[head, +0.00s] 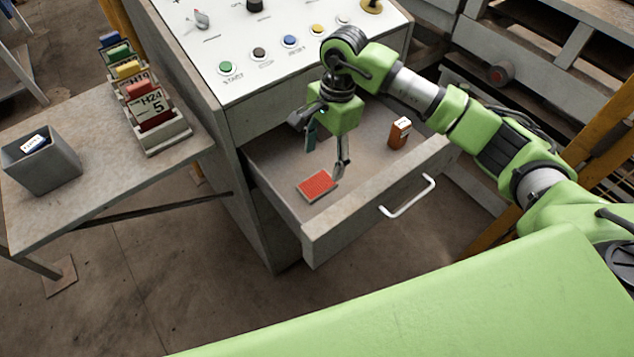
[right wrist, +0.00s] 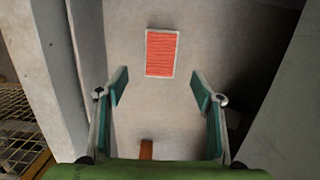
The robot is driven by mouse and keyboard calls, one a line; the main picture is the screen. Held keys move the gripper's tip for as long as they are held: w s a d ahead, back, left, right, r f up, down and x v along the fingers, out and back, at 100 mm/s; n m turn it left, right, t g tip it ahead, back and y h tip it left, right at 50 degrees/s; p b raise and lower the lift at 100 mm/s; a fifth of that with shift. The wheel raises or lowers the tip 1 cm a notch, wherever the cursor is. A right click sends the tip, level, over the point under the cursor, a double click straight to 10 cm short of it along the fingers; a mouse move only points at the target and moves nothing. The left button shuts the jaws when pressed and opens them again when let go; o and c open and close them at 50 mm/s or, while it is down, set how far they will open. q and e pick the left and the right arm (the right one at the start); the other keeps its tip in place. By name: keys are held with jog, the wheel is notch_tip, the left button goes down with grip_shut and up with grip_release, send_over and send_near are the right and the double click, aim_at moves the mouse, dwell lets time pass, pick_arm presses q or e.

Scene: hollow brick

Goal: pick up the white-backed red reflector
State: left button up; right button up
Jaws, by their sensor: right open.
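The red reflector (head: 316,185) with a white edge lies flat, red face up, on the floor of the open drawer. In the right wrist view the reflector (right wrist: 161,53) lies beyond the fingertips, roughly midway between them. My right gripper (head: 326,155) is inside the drawer space, above and behind the reflector, apart from it. Its two fingers also show in the right wrist view (right wrist: 160,90), spread wide with nothing between them. My left gripper is not in view.
An orange-brown box (head: 399,133) stands in the drawer to the right. The drawer front (head: 375,205) has a white handle (head: 407,197). The control panel (head: 270,50) rises behind. A side table (head: 100,190) at left holds a grey bin (head: 42,165) and a card rack (head: 160,138).

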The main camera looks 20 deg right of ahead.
aim_at(318, 184)
jog(key=f, duration=0.2)
jog(key=shift+a+f, duration=0.25)
jog(key=shift+f, duration=0.15)
jog(key=f, duration=0.1)
jog(key=f+p, duration=0.2)
jog(key=f, duration=0.1)
jog(key=shift+s+a, duration=0.25)
jog(key=shift+a, duration=0.15)
jog(key=shift+f, duration=0.6)
jog(key=c, duration=1.2)
